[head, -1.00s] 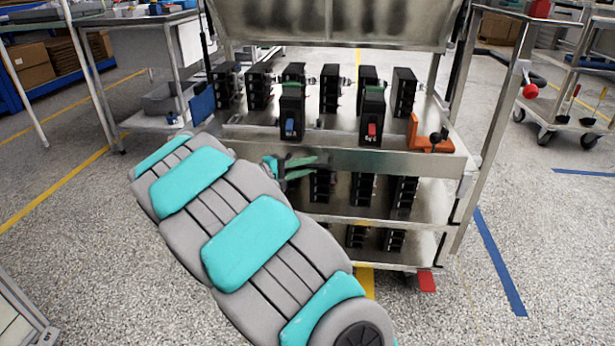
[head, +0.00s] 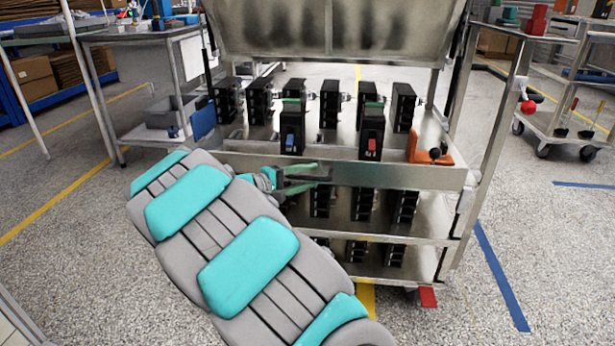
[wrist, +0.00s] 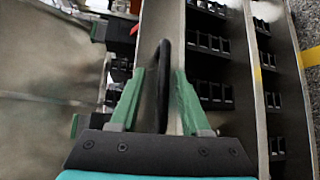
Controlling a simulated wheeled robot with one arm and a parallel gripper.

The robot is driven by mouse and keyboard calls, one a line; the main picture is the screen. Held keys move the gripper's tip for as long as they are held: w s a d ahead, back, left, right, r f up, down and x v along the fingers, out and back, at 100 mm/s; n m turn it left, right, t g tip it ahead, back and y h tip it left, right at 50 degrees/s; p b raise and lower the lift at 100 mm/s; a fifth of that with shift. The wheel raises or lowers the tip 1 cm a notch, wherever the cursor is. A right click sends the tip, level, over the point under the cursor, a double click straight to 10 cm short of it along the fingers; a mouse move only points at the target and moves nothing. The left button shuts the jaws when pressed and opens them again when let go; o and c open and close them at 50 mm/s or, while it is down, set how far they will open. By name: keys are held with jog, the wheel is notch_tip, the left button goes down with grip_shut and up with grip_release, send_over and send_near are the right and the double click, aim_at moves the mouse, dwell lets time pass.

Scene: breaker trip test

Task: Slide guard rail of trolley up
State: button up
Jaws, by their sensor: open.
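The trolley (head: 452,225) stands ahead, a metal frame with several shelves. Its guard rail (head: 400,175) is a plain metal strip along the front edge of the top deck, below the black breakers; it also shows in the wrist view (wrist: 181,20). My gripper (head: 318,175) is in front of the rail's left half, its green fingers one above the other. In the wrist view my gripper (wrist: 163,75) is open, with a dark upright bar-like handle (wrist: 164,65) between its fingers. I cannot tell whether either finger touches the handle.
Two breakers (head: 292,133) with coloured switches stand at the deck's front. An orange bracket (head: 428,150) sits at its right. A raised metal panel (head: 270,35) hangs above. A workbench (head: 130,35) stands left and another cart (head: 565,125) right. Open floor (head: 75,250) lies left.

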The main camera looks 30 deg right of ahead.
jog(key=v, duration=0.7)
jog(key=shift+a, duration=0.25)
jog(key=shift+r, duration=0.15)
dwell(0.4)
jog(key=s+d+m+g+y+p, duration=0.1)
jog(key=s+d+m+g+y, duration=0.15)
jog(key=s, duration=0.85)
jog(key=s+d+m+g+y+p, duration=0.1)
jog(key=s+d+g+y+p, duration=0.2)
jog(key=s, duration=0.7)
jog(key=s+a+f+y+p, duration=0.1)
jog(key=s+a+f+y, duration=0.2)
jog(key=s+a+y, duration=0.7)
jog(key=s+a+t, duration=0.1)
jog(key=s+a, duration=0.4)
jog(key=s, duration=0.4)
jog(key=shift+y+p, duration=0.35)
jog(key=shift+p, duration=0.05)
jog(key=shift+a+f, duration=0.1)
jog(key=shift+a, duration=0.05)
